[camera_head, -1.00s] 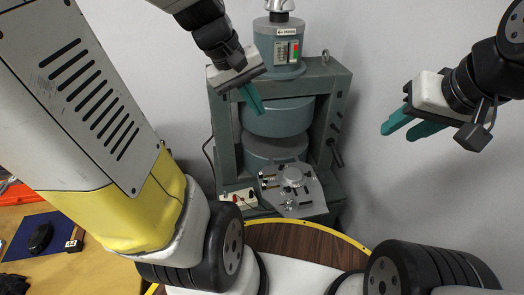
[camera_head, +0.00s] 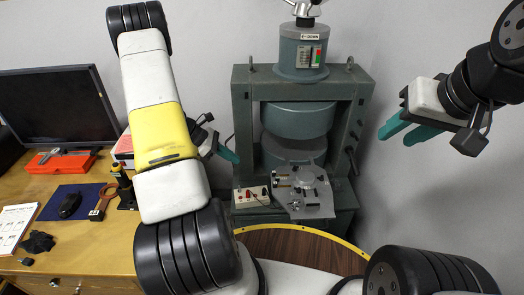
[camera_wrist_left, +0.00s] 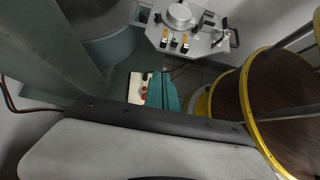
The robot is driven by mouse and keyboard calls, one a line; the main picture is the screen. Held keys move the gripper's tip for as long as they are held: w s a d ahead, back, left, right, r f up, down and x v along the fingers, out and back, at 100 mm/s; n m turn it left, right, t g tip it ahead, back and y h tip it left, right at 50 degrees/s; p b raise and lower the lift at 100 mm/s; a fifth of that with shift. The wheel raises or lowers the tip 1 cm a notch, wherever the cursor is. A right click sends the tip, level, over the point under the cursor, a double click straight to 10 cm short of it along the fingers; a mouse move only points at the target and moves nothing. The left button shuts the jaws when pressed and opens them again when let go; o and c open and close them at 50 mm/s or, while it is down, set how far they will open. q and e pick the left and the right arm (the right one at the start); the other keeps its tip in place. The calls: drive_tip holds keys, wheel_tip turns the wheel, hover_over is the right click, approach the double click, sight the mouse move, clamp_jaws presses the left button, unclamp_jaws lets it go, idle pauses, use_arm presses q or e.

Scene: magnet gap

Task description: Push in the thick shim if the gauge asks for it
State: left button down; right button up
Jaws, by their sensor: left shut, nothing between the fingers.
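A grey-green magnet frame (camera_head: 241,120) holds two round poles, the upper one (camera_head: 300,120) above the lower one (camera_head: 290,150), with a gap between them. On top is a display panel with red and green marks (camera_head: 309,55) and a label that seems to read DOWN. A metal plate (camera_head: 318,208) with small fittings sits in front of the gap; it also shows in the left wrist view (camera_wrist_left: 203,48). I cannot tell which piece is the thick shim. My left gripper (camera_head: 231,155) is shut and empty, left of the magnet. My right gripper (camera_head: 393,134) is open and empty, right of it.
A white control box (camera_head: 250,196) with a red knob stands left of the plate; the left wrist view shows it beside my left fingers (camera_wrist_left: 137,88). A yellow-rimmed brown round top (camera_head: 300,245) is in front. A desk (camera_head: 110,255) with a monitor (camera_head: 55,103) is at left.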

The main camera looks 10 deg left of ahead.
sight(272, 174)
use_arm(q)
drive_tip(key=x, duration=0.4)
drive_tip(key=d+r+x, duration=0.1)
drive_tip(key=x, duration=0.7)
drive_tip(key=shift+w+d+r, duration=0.25)
drive_tip(key=shift+d+r, duration=0.05)
drive_tip(key=shift+r, duration=0.05)
drive_tip(key=shift+w+d, duration=0.1)
drive_tip(key=shift+d, duration=0.2)
drive_tip(key=shift+d, duration=0.1)
drive_tip(key=shift+w+d, duration=0.15)
drive_tip(key=shift+d, duration=0.55)
drive_tip(key=shift+w+d, duration=0.2)
drive_tip(key=shift+d, duration=0.5)
